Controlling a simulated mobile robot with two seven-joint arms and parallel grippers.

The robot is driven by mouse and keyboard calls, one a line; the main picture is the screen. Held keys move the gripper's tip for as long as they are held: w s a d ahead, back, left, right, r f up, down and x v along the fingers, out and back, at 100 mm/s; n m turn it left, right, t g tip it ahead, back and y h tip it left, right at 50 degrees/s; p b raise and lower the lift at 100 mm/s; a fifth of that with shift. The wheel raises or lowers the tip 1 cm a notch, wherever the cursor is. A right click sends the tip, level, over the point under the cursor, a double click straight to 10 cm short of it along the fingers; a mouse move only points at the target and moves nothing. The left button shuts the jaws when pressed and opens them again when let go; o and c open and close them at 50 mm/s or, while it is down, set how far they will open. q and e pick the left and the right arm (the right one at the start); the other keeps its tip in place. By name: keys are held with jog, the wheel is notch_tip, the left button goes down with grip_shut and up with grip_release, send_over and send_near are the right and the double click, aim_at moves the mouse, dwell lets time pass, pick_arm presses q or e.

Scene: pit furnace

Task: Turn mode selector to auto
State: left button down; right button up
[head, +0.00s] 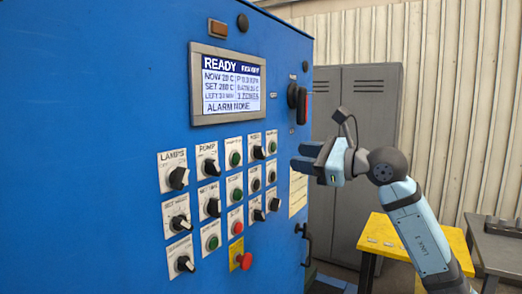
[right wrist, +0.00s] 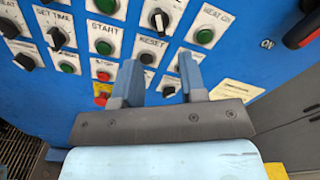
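The mode selector (head: 257,152) is a black knob on a white plate in the top row of the blue panel, between a green button and the HEAT ON button. It also shows at the top of the right wrist view (right wrist: 160,20), with a pale mark on the knob; its position lettering is too small to read. My right gripper (head: 303,157) is open and empty, in front of the panel's right part and apart from it. In the right wrist view its two fingers (right wrist: 160,72) stand apart, below the selector in the picture. My left gripper is not in view.
The HEAT ON button (right wrist: 205,36), START button (right wrist: 103,46) and RESET control (right wrist: 147,58) sit close around the selector. A red emergency button (head: 244,261) is lower down. A screen (head: 230,85) reads READY. A yellow table (head: 400,235) and grey lockers (head: 350,150) stand behind.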

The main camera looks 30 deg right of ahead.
aim_at(263, 152)
jog(key=p+x, duration=0.2)
jog(key=x, duration=0.8)
jog(key=shift+a, duration=0.1)
grip_shut()
